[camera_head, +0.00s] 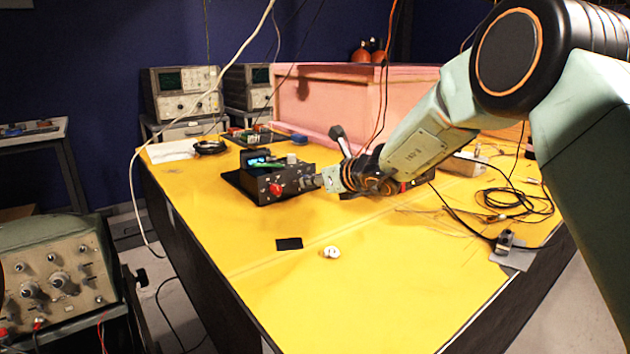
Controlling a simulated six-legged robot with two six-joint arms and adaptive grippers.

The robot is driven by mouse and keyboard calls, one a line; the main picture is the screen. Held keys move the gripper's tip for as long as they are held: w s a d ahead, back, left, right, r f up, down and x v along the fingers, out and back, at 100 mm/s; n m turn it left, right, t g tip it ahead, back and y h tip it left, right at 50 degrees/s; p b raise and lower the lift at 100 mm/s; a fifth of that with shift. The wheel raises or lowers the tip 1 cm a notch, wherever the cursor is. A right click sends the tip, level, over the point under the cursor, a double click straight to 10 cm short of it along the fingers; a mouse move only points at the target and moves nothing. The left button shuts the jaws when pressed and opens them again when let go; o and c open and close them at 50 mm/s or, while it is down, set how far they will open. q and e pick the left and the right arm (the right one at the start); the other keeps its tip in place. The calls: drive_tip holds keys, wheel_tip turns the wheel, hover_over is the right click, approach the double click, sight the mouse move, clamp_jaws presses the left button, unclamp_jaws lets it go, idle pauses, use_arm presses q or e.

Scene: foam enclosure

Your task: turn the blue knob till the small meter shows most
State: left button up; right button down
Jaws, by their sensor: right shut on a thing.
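A small black box (282,184) with a red knob (276,189) on its front stands on the yellow table. My right gripper (317,181) reaches in from the right and is shut at the right end of the box's front. The blue knob does not show; the fingers cover the spot where they grip. On top of the box are a small pale-blue lit face (258,161), perhaps the small meter, and a green strip (267,165). Any reading is too small to tell. My left gripper is out of view.
A black patch (289,244) and a white coil (331,252) lie in front of the box. Black cables (510,200) lie at the right. A pink foam wall (330,98) and oscilloscopes (181,92) stand behind. The table's front middle is mostly clear.

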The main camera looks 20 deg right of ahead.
drive_tip(key=shift+d+m+g+y+p, duration=0.25)
drive_tip(key=shift+m+y+p, duration=0.8)
drive_tip(key=shift+p, duration=1.7)
drive_tip(key=shift+m+p, duration=0.65)
drive_tip(key=shift+p, duration=0.05)
drive_tip(key=shift+w+f+m+y, duration=0.1)
drive_tip(key=shift+f+m+y, duration=0.05)
drive_tip(key=shift+m+y, duration=0.4)
drive_tip(key=shift+f+m+g+y+p, duration=0.2)
drive_tip(key=shift+m+y+p, duration=0.25)
drive_tip(key=shift+m, duration=0.3)
drive_tip(key=c, duration=1.2)
unclamp_jaws()
drive_tip(key=shift+w, duration=0.1)
drive_tip(key=shift+o, duration=0.2)
drive_tip(key=shift+d+r, duration=0.1)
drive_tip(key=shift+r, duration=0.05)
drive_tip(key=shift+d, duration=0.1)
